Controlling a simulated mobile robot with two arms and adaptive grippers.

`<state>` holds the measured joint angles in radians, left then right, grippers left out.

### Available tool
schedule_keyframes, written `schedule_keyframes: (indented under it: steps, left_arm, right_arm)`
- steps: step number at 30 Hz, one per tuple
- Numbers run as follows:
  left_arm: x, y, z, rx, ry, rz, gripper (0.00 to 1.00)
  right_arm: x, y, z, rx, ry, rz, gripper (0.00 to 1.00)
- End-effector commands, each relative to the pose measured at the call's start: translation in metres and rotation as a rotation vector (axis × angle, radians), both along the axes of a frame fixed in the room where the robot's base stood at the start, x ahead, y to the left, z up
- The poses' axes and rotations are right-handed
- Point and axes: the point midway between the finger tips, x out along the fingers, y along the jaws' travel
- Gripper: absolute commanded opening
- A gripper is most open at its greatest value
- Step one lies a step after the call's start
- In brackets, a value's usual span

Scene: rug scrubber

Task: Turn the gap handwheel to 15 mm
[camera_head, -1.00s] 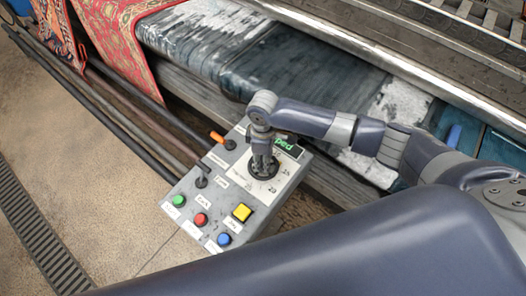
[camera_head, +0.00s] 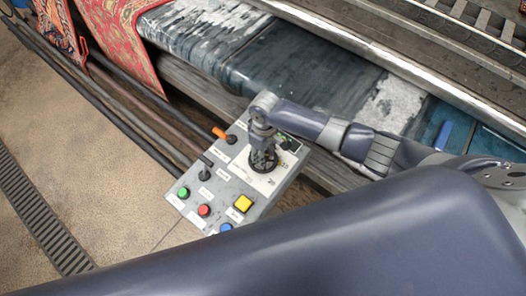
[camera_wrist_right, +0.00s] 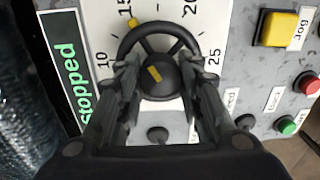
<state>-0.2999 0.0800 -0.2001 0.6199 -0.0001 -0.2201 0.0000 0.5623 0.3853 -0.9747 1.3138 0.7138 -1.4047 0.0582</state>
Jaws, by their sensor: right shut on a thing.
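The gap handwheel (camera_wrist_right: 190,42) is a black spoked wheel on a white dial plate, marked 10, 15, 20 and 25 in the right wrist view. A yellow mark (camera_wrist_right: 133,22) on its rim stands at the 15. Its round hub (camera_wrist_right: 158,76) carries a short yellow bar. My right gripper (camera_wrist_right: 158,97) is shut on the handwheel, its fingers on either side of the hub. In the head view the right gripper (camera_head: 262,148) comes down from above onto the handwheel (camera_head: 262,166) and partly hides it. My left gripper is not in view.
The grey control panel (camera_head: 228,187) carries an orange-tipped lever (camera_head: 219,132), a black knob (camera_head: 205,174) and green, red, blue and yellow buttons. A display (camera_wrist_right: 66,72) reads "stopped". A dark wet belt (camera_head: 250,65) and a red rug (camera_head: 117,42) lie behind.

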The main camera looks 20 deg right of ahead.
Motion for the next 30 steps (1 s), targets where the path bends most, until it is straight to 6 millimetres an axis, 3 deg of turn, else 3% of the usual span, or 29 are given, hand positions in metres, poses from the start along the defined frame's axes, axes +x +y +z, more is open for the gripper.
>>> schedule_keyframes:
  steps: [6,7,9,10,22,30]
  left_arm:
    - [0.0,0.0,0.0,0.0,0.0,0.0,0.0]
    - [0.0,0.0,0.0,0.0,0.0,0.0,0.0]
    - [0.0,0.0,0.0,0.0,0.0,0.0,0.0]
    - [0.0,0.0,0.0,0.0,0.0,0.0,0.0]
    - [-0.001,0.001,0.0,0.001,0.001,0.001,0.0]
    - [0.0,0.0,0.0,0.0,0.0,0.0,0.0]
  right_arm:
    - [0.001,0.001,0.001,0.002,-0.003,0.001,0.1]
    - [0.001,0.001,0.001,0.002,-0.003,0.001,0.36]
    - [0.001,0.001,0.001,0.002,-0.003,0.001,0.52]
    - [0.001,0.001,0.001,0.002,-0.002,0.001,0.54]
    - [0.001,0.0,0.005,0.001,-0.002,0.002,0.54]
    - [0.003,-0.001,0.054,0.003,-0.005,0.003,0.54]
